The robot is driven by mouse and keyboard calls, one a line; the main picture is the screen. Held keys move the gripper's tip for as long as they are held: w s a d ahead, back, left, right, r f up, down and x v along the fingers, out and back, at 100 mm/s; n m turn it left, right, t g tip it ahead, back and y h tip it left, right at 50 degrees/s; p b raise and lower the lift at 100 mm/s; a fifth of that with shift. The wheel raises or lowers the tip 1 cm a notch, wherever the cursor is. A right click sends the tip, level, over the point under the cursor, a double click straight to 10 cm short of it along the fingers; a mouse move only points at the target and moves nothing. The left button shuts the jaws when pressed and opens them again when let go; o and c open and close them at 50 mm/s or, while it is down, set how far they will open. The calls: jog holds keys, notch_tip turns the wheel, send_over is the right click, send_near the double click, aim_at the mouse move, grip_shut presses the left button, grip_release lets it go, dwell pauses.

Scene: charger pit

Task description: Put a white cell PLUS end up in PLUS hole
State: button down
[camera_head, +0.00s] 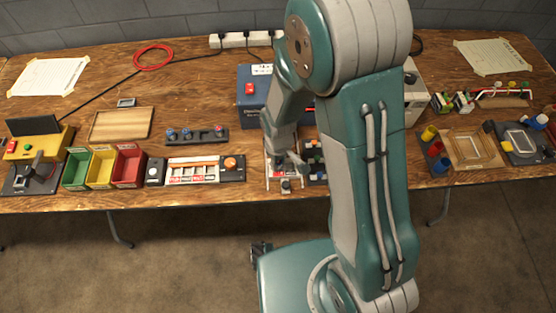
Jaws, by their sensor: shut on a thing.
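My gripper (286,167) points down over the front middle of the table. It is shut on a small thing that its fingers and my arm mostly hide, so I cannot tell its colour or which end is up. Right under it is a small holder (284,184) with a white and red face and a dark knob at the front. A PLUS hole cannot be made out at this size. To its left lies a long black and white unit (206,182) with an orange bar, an orange button and red and white labels along its front.
Green, yellow and red bins (127,168) stand at left. A dark rack (196,136) with several knobs lies behind the long unit. A blue box (250,95) stands behind my gripper. A wooden tray (474,150) lies at right. My arm hides the table's middle right.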

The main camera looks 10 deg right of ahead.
jog(key=shift+f, duration=0.2)
jog(key=shift+c, duration=2)
grip_release()
jog(key=shift+r, duration=3.55)
